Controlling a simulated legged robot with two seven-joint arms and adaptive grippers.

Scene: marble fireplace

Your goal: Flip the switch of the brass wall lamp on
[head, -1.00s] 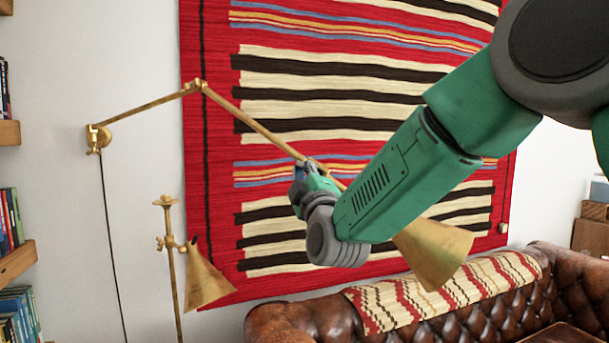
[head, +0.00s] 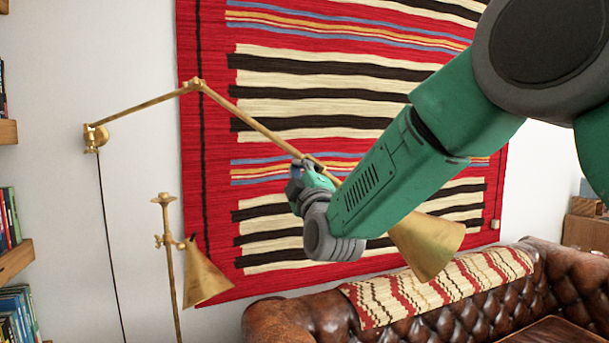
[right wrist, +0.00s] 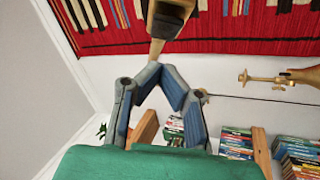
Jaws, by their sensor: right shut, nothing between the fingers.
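The brass wall lamp has a wall bracket (head: 95,138), a long jointed arm (head: 245,120) and a cone shade (head: 428,247), partly behind my right arm. My right gripper (head: 295,178) is at the lamp's arm, a little before the shade. In the right wrist view my right gripper's (right wrist: 154,68) fingers meet at their tips and hold nothing. A brass rod with a dark-faced end piece (right wrist: 170,12) lies just beyond the fingertips; I cannot tell if they touch. I cannot make out the switch for sure. My left gripper is not in view.
A brass floor lamp (head: 206,277) stands left of the gripper. A striped red rug (head: 300,215) hangs on the wall behind. A brown leather sofa (head: 290,322) is below, bookshelves (head: 15,255) at the left edge. A black cord (head: 108,225) hangs from the wall bracket.

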